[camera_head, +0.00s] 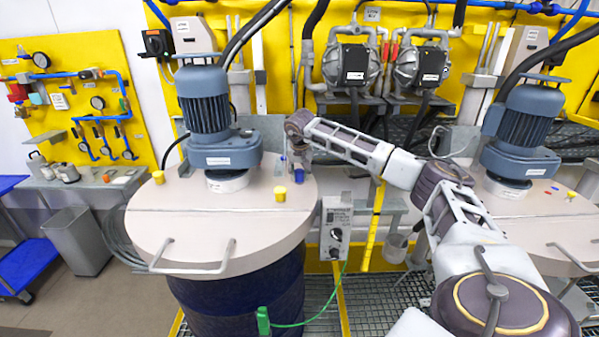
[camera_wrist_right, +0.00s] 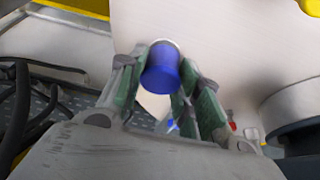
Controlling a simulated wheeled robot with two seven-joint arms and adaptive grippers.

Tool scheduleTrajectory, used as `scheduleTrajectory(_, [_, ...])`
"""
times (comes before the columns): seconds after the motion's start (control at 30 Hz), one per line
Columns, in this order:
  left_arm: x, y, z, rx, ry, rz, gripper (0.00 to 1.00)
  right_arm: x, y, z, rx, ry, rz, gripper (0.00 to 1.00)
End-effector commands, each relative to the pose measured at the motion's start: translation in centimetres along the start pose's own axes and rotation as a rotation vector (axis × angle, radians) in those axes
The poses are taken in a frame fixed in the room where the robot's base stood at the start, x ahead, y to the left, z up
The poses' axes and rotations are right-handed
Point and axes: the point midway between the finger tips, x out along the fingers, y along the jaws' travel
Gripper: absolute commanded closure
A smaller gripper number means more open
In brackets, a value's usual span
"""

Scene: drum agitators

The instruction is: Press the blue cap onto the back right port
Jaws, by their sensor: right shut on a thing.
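The blue cap (camera_wrist_right: 161,70) is between the green-padded fingers of my right gripper (camera_wrist_right: 160,92) in the wrist view. The gripper is shut on it. In the head view the blue cap (camera_head: 299,176) shows at the back right of the left drum's pale lid (camera_head: 215,232), just below my right gripper (camera_head: 298,158). A pale rim shows at the cap's far edge in the wrist view. The back right port is mostly hidden by the cap and fingers, and I cannot tell whether the cap is seated. My left gripper is not in view.
Yellow caps (camera_head: 280,193) (camera_head: 158,177) sit on the lid's front right and left. A blue-grey motor (camera_head: 205,105) stands at the lid's back middle. A control box (camera_head: 336,228) hangs right of the drum. A second drum lid (camera_head: 545,215) is at the right.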

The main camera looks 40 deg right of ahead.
Motion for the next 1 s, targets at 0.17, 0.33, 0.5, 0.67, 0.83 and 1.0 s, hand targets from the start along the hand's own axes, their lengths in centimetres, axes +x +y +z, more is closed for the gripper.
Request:
scheduleTrajectory(0.17, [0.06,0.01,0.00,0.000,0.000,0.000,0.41,0.15,0.01,0.06,0.000,0.000,0.000,0.78])
scheduleTrajectory(0.33, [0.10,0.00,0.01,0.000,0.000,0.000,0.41,0.27,0.01,0.11,0.000,0.000,0.000,0.78])
scheduleTrajectory(0.5, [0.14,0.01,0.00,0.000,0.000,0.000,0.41,0.38,0.01,0.16,0.000,0.000,0.000,0.78])
scheduleTrajectory(0.67, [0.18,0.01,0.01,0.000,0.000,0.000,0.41,0.49,0.01,0.20,0.000,0.000,0.000,0.78])
scheduleTrajectory(0.83, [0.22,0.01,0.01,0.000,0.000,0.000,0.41,0.60,0.01,0.25,0.000,0.000,0.001,0.78])
scheduleTrajectory(1.0, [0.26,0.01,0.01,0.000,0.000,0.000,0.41,0.72,0.02,0.30,0.000,0.000,0.001,0.78])
